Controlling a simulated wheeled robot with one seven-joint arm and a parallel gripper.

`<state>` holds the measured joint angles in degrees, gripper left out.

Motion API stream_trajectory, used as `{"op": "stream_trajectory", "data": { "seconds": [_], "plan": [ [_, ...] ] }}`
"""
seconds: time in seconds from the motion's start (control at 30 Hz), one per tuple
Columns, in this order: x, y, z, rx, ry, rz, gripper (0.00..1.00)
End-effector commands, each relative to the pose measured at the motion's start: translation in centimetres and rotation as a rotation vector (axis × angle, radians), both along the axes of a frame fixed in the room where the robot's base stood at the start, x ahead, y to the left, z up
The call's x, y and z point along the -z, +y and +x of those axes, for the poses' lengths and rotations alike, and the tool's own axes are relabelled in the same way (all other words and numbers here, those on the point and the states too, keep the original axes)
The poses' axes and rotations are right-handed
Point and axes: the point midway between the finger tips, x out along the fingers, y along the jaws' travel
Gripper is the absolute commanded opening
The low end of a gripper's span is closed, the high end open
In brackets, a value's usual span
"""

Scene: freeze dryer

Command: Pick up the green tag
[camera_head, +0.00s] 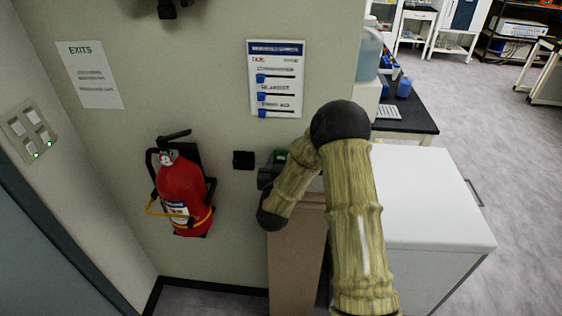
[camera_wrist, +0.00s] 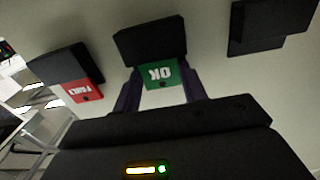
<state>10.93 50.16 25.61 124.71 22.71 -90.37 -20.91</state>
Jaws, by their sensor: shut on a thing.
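The green tag (camera_wrist: 157,76) reads "OK" upside down in the wrist view. Its far edge meets a black holder (camera_wrist: 150,42) on the wall, and I cannot tell whether it is still seated there. My gripper (camera_wrist: 160,88) is shut on the green tag, with one dark finger along each side. In the head view, a bit of green (camera_head: 280,157) shows at the wall beside my arm, which hides most of my gripper.
A red tag (camera_wrist: 83,91) marked FAULT hangs from a second black holder (camera_wrist: 65,63) at left in the wrist view. Another black block (camera_wrist: 262,25) is at upper right. A red fire extinguisher (camera_head: 183,195) hangs left of my arm. A white-topped cabinet (camera_head: 425,200) stands at right.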

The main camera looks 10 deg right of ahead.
Motion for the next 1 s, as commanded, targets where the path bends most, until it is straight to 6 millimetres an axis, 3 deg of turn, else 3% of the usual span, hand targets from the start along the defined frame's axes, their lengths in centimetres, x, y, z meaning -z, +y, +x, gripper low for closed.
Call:
{"op": "stream_trajectory", "data": {
  "seconds": [0.4, 1.0],
  "plan": [
    [-3.8, 0.1, -0.3, -0.002, 0.001, -0.001, 0.21],
    [-3.2, 3.5, -10.3, -0.003, 0.0, 0.0, 0.21]
  ]
}}
